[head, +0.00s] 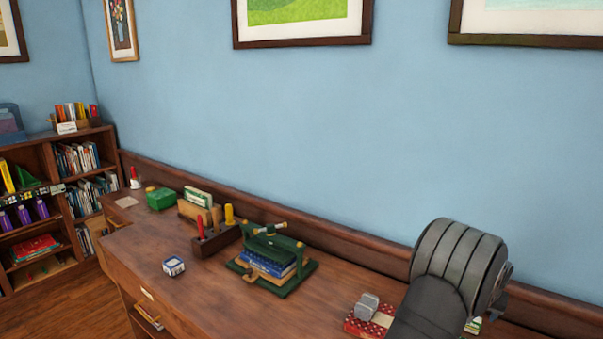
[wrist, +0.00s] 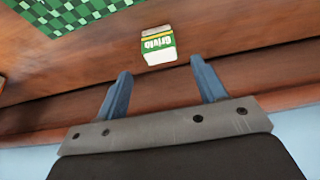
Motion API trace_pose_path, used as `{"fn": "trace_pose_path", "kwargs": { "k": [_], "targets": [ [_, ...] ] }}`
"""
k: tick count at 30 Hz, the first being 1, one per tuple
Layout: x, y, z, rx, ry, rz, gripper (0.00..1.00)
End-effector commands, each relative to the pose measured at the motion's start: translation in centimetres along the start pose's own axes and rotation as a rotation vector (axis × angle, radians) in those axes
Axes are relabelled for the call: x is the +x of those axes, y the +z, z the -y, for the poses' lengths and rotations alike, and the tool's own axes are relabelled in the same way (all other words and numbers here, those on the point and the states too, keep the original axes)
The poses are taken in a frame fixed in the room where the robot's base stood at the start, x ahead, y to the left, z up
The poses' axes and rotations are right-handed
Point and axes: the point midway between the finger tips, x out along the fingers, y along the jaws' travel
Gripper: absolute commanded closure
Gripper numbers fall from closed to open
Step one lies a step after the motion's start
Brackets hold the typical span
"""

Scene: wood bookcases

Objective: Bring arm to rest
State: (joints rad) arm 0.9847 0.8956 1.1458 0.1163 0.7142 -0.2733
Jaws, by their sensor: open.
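My gripper (wrist: 160,88) shows in the wrist view with its two blue fingers spread apart and nothing between them. A small green and white box with lettering (wrist: 158,46) lies on the wooden surface just beyond the fingertips, apart from them. In the head view my grey arm stands at the lower right over the wooden counter (head: 220,300). The fingers are hidden there behind the arm.
A red patterned item with a grey object on it (head: 367,318) lies beside my arm. A green checkered surface (wrist: 62,14) shows in the wrist view.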

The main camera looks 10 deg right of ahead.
Motion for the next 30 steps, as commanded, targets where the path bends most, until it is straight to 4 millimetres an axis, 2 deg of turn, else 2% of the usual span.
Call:
{"fn": "trace_pose_path", "kwargs": {
  "k": [3, 13, 19, 30],
  "targets": [
    [2.4, 0.1, 0.0, 0.0, -0.001, 0.003, 0.36],
    [8.1, 0.2, 0.0, -0.001, -0.001, 0.001, 0.36],
    [4.0, -1.6, 0.0, -0.001, 0.0, -0.004, 0.36],
    [-1.2, 0.6, -5.0, 0.003, 0.002, -0.002, 0.36]
  ]
}}
